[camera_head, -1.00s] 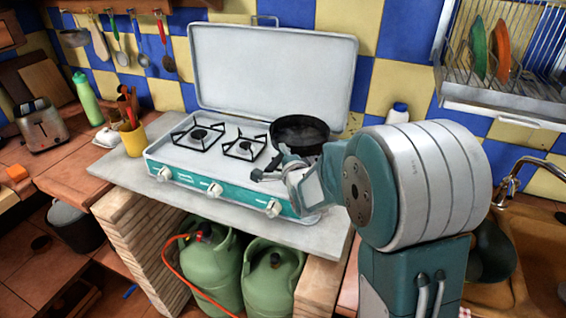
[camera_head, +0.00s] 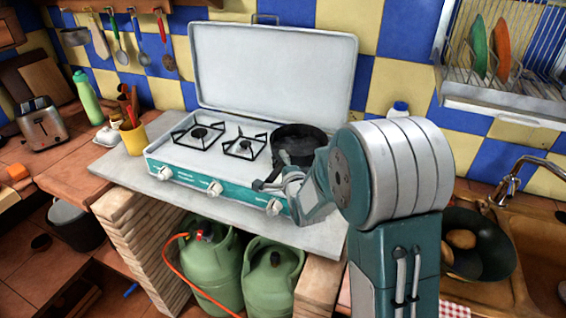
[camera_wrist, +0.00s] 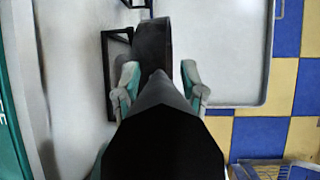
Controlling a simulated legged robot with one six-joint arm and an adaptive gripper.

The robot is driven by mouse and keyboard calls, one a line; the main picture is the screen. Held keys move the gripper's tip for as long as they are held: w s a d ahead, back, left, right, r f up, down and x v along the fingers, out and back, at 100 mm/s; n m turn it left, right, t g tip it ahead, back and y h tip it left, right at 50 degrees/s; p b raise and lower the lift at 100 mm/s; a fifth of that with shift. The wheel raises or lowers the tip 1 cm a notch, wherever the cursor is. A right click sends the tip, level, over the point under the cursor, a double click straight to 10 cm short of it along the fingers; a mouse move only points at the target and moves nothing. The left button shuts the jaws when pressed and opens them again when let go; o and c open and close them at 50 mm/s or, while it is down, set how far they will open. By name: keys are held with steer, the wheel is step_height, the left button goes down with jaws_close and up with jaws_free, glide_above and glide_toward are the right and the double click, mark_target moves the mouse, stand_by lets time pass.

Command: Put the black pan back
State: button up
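The black pan (camera_head: 296,139) is over the right burner of the white and teal gas stove (camera_head: 185,178) in the head view. It looks tilted, and I cannot tell if its base touches the burner. My gripper (camera_head: 272,185) is at the pan's near side. In the wrist view, my gripper's two fingers (camera_wrist: 160,72) are partly closed around the dark, narrow edge of the pan (camera_wrist: 153,42). The exact contact and the handle are hidden behind the black body at the bottom of that view.
The raised stove lid (camera_head: 270,65) stands behind. Two free burners (camera_head: 240,147) lie left of the pan. A yellow cup (camera_head: 133,138) stands at the counter's left. A white bottle (camera_head: 398,110) is behind my arm. A dark wok (camera_head: 485,262) with brown round items sits in the sink.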

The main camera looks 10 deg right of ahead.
steer(key=shift+r, duration=0.15)
steer(key=shift+s+r, duration=0.15)
steer(key=shift+s, duration=0.05)
steer(key=s+r+n+g, duration=0.2)
steer(key=s+n, duration=0.4)
steer(key=s, duration=0.5)
steer(key=s+r+n+g, duration=0.3)
steer(key=s+n+g, duration=0.2)
steer(key=s, duration=0.7)
steer(key=s+d+r+n+g+h, duration=0.1)
steer(key=s+r+n+g, duration=0.2)
steer(key=s, duration=0.9)
steer(key=n+g, duration=0.1)
steer(key=n, duration=0.2)
steer(key=shift+s+n, duration=0.2)
steer(key=shift+n, duration=0.1)
